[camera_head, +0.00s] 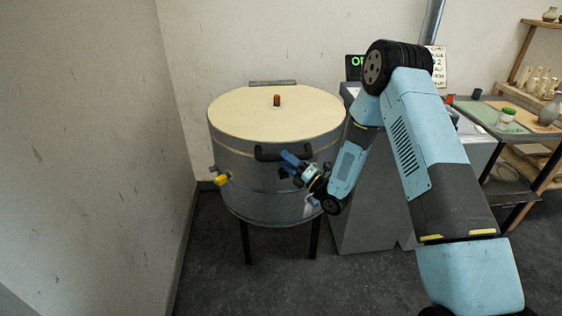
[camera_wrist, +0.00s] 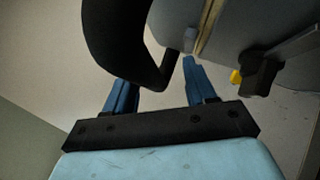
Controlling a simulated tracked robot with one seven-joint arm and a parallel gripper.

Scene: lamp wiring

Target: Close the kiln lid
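The kiln (camera_head: 262,195) is a grey metal drum on dark legs. Its cream-topped lid (camera_head: 245,112) lies flat across the top, with no clear gap at the front seam. A black handle (camera_head: 268,154) sticks out from the front of the lid; it looms large in the wrist view (camera_wrist: 115,40). My gripper (camera_head: 289,166) is at the right part of the handle, just below it. In the wrist view my gripper (camera_wrist: 158,80) has its two blue fingers apart, with the handle's bend between or just beyond them. Contact cannot be told.
A yellow-tipped latch (camera_head: 221,179) sits on the kiln's left side. A small brown peg (camera_head: 277,100) stands on the lid. A grey cabinet (camera_head: 372,205), a workbench (camera_head: 490,118) and shelves are at right. A wall is close on the left.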

